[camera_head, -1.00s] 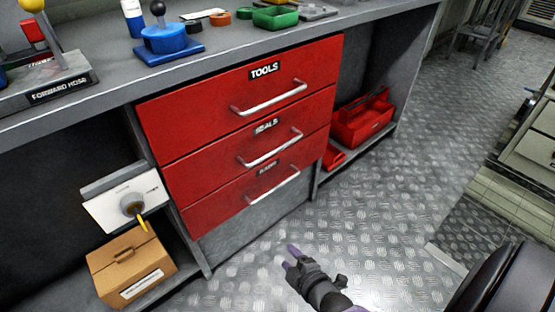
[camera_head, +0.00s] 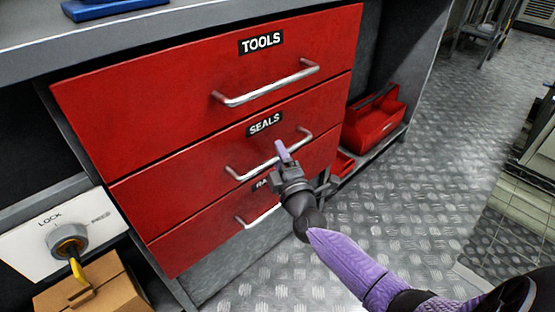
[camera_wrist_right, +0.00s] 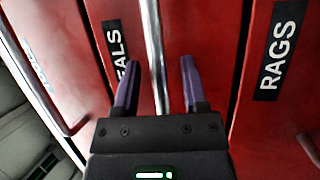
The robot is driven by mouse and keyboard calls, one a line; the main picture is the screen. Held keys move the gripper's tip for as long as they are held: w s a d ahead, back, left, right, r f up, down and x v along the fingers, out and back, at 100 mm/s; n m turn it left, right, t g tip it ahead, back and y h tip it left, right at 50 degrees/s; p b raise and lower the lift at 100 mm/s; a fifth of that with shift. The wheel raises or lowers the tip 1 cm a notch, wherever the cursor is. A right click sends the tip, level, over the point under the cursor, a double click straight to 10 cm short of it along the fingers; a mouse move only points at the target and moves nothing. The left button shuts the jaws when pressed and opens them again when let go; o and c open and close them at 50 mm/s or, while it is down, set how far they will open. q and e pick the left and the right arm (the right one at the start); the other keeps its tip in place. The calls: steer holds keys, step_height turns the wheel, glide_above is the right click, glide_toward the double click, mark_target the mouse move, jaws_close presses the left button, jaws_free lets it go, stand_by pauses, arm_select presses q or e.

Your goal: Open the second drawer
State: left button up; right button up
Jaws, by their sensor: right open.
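The second drawer (camera_head: 170,185) is red, labelled SEALS, and sits shut between the TOOLS drawer (camera_head: 170,110) above and the RAGS drawer (camera_head: 190,240) below. Its silver bar handle (camera_head: 245,172) is partly hidden by my right gripper (camera_head: 284,152) in the head view. In the right wrist view the handle (camera_wrist_right: 152,40) runs up and down and passes between the two purple fingers of the open right gripper (camera_wrist_right: 158,85). The fingers stand on either side of the bar; I cannot tell how deep it sits between them. My left gripper is not in view.
The grey workbench (camera_head: 200,28) runs above the drawers. A white lock panel (camera_head: 35,235) with a knob and yellow lever is at left, above a cardboard box (camera_head: 95,290). A red toolbox (camera_head: 373,122) stands on a low shelf at right. The metal floor (camera_head: 420,190) is open at right.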

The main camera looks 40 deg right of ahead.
steer(key=shift+w, duration=0.1)
jaws_close()
stand_by(1.4)
